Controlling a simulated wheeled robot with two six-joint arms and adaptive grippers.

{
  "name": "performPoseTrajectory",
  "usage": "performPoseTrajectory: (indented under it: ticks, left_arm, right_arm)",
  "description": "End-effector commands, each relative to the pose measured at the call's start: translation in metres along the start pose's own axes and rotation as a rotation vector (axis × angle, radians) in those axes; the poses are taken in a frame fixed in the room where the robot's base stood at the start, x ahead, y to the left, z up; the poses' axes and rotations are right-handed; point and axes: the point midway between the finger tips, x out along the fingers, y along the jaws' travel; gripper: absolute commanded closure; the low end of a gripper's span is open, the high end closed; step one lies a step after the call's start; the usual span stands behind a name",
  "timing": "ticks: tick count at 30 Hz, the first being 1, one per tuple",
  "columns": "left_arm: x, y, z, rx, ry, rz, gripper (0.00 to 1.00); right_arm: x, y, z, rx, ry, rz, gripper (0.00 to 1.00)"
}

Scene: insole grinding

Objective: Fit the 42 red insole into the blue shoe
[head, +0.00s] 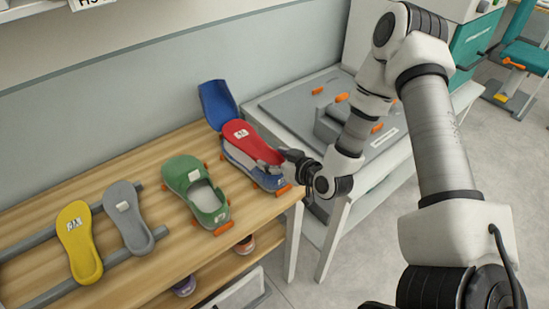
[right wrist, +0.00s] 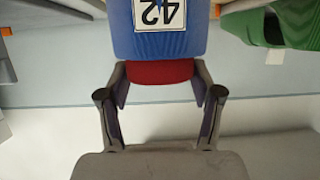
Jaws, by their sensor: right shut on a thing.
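The red insole (head: 243,133) with a white label lies over the blue shoe (head: 238,158) at the right end of the wooden bench. The shoe's blue flap (head: 217,103) stands raised at its far end. My right gripper (head: 287,160) is shut on the insole's near end, above the shoe's near end. In the right wrist view the insole (right wrist: 160,72) shows as a red strip between my two fingers, beside a blue surface (right wrist: 160,38) labelled 42. How far the insole sits inside the shoe is hidden. My left gripper is out of view.
A green shoe (head: 196,190) stands just left of the blue shoe. A grey insole (head: 129,222) and a yellow insole (head: 78,245) lie on rails farther left. A grey work table (head: 275,105) stands behind right. More shoes sit on the shelf below.

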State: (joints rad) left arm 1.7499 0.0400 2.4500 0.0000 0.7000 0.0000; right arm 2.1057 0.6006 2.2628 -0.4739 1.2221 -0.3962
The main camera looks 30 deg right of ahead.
Motion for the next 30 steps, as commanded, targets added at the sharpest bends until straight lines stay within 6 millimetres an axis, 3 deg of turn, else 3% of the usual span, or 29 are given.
performPoseTrajectory:
  ticks: [18, 19, 21, 30]
  left_arm:
    - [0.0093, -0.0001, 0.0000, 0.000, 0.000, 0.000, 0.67]
    - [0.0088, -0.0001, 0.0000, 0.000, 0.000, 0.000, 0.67]
    - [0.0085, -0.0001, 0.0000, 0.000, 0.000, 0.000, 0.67]
    - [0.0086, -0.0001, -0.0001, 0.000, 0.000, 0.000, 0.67]
  right_arm:
    - [0.0040, -0.0002, 0.0109, 0.000, -0.002, 0.000, 0.70]
    - [0.0038, -0.0003, 0.0106, 0.001, -0.002, 0.000, 0.28]
    - [0.0036, -0.0003, 0.0107, 0.001, -0.004, -0.001, 0.06]
    - [0.0035, -0.0002, 0.0114, 0.002, -0.005, 0.000, 0.06]
